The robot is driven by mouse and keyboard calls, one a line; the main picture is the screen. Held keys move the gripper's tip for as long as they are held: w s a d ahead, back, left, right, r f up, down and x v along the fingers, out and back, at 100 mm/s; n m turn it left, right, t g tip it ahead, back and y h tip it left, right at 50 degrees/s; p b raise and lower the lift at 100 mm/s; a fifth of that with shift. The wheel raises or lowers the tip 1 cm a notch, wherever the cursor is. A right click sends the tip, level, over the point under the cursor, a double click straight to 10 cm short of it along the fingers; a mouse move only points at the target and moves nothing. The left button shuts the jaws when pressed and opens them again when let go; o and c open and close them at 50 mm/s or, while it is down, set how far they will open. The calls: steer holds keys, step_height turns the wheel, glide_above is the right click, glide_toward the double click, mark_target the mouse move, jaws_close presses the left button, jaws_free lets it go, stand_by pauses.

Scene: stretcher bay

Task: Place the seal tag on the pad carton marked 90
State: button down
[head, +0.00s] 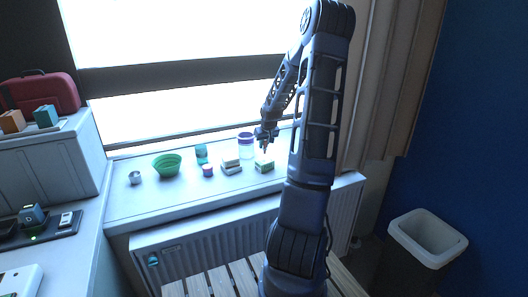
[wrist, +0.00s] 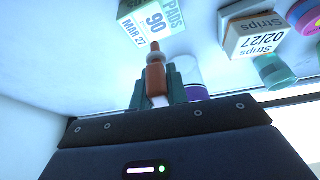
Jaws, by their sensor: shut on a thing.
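My gripper (head: 266,138) is above the right part of the windowsill. The pad carton marked 90 (wrist: 146,22) is white and green and reads PADS, 90, MAR 27. The tag's tip overlaps its edge in the wrist view; contact cannot be told. In the head view the carton (head: 264,167) sits on the sill just below my gripper, and the tag is too small to make out.
A strips carton (wrist: 254,36) reading 02/27 stands beside the pad carton. A purple-and-white jar (head: 246,146) is behind them. A teal cup (head: 201,154), a small red-and-blue jar (head: 207,171) and a green bowl (head: 166,166) stand farther left. The sill's front strip is clear.

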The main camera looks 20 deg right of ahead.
mark_target(264, 150)
steer(key=shift+f, duration=1.9)
steer(key=shift+f, duration=0.1)
steer(key=c, duration=1.4)
jaws_free()
